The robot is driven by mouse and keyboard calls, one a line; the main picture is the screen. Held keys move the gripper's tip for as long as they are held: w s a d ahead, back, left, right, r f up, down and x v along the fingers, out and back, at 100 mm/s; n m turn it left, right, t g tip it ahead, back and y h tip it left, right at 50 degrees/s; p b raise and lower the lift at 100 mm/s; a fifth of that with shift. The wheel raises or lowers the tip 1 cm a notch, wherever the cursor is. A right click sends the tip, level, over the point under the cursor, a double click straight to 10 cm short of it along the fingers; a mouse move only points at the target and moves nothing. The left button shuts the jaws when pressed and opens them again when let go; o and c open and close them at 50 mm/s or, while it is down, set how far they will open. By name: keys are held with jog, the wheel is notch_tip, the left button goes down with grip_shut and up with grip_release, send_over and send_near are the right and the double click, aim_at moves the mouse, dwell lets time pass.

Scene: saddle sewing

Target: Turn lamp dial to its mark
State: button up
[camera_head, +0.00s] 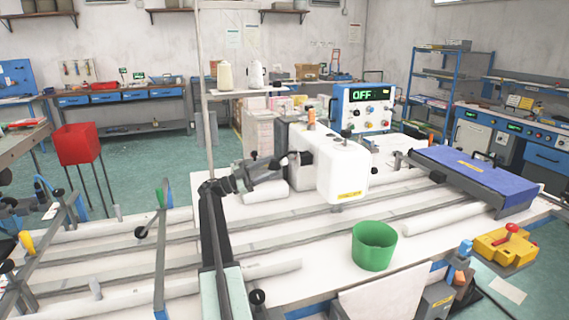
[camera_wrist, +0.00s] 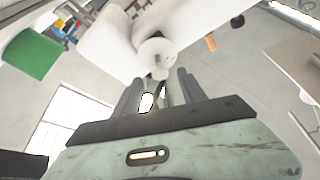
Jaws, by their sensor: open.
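The white sewing machine (camera_head: 342,170) stands on the white table in the head view. My gripper (camera_head: 284,163) is at the machine's left end, its fingers pointing toward it. In the wrist view my gripper (camera_wrist: 159,77) is open, with its two dark fingers apart. A round pale knob-like part (camera_wrist: 157,51) sits just beyond and between the fingertips; it may be the lamp dial. A smaller pale stem lies below it between the fingers. I cannot tell whether the fingers touch it. No mark on it is readable. In the head view my gripper hides this part.
A control box (camera_head: 362,107) with several knobs and a display reading OFF stands behind the machine. A green bin (camera_head: 374,245) is in front. Long rails cross the table.

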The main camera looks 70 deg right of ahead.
aim_at(284, 161)
jog(key=p+x, duration=0.1)
jog(key=x, duration=0.4)
jog(key=shift+s+r+p, duration=0.1)
jog(key=shift+r+p, duration=0.05)
jog(key=shift+p, duration=0.2)
jog(key=shift+s+d, duration=0.25)
jog(key=shift+s, duration=0.1)
jog(key=shift+c, duration=0.3)
grip_shut()
jog(key=shift+n+h, duration=0.4)
jog(key=shift+n, duration=0.5)
jog(key=shift+o, duration=0.3)
grip_release()
